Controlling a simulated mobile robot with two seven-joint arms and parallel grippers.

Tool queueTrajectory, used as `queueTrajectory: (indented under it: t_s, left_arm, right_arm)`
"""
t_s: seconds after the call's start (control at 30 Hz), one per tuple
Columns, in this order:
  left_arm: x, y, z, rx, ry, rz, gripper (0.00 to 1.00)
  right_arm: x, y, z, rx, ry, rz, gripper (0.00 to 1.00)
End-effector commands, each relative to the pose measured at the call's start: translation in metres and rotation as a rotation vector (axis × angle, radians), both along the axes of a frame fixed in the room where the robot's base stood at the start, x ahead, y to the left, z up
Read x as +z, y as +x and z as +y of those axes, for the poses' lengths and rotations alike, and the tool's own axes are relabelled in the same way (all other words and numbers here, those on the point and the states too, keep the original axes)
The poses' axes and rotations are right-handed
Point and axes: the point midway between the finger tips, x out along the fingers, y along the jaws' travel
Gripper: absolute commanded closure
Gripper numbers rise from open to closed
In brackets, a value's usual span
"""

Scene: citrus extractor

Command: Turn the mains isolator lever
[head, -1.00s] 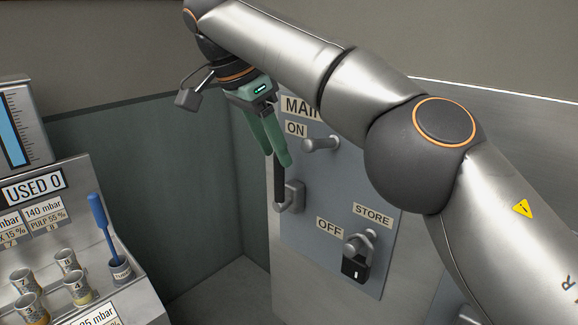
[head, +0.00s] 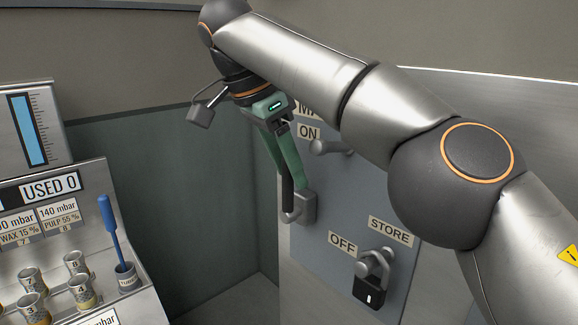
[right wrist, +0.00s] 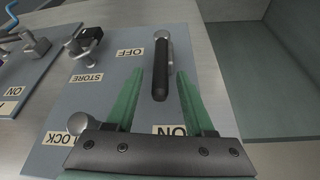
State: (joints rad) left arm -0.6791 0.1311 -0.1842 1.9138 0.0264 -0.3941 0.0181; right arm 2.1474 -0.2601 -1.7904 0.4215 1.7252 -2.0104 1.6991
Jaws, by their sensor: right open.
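The mains isolator lever has a black handle and a grey pivot block (head: 307,207) on the grey panel (head: 340,205). Its handle (right wrist: 160,82) lies between my right gripper's fingers in the right wrist view, with a gap visible on each side. My right gripper (head: 292,178) is open around the lever, fingers pointing down in the head view. The ON label (head: 309,132) is above the pivot and the OFF label (head: 343,243) below right. The handle's upper part is partly hidden by the fingers in the head view. My left gripper is not in view.
A black padlock (head: 369,292) hangs on a peg by the STORE label (head: 390,231). Another grey peg (head: 330,147) sticks out near ON. My right arm crosses in front of the panel's upper right. A console with small cups (head: 82,291) stands at left.

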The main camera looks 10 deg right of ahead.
Motion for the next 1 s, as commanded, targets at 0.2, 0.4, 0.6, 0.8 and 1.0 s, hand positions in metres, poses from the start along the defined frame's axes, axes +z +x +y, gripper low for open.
queueTrajectory:
  t_s: [0.2,0.4,0.6,0.8,1.0]
  left_arm:
    - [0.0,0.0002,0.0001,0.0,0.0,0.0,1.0]
    - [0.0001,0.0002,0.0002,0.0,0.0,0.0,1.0]
    - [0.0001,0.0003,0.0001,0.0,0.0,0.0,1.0]
    - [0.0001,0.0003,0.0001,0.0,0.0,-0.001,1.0]
    - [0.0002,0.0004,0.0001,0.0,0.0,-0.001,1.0]
  right_arm:
    - [0.0,0.0001,0.0,0.0,0.0,0.0,0.69]
    - [-0.0001,0.0001,-0.0001,0.001,0.0,0.0,0.92]
    - [-0.0001,0.0002,-0.0001,0.001,0.0,0.0,1.0]
    - [-0.0001,0.0002,-0.0002,0.0,0.0,0.0,1.0]
    - [-0.0001,0.0002,-0.0002,0.0,0.0,0.0,1.0]
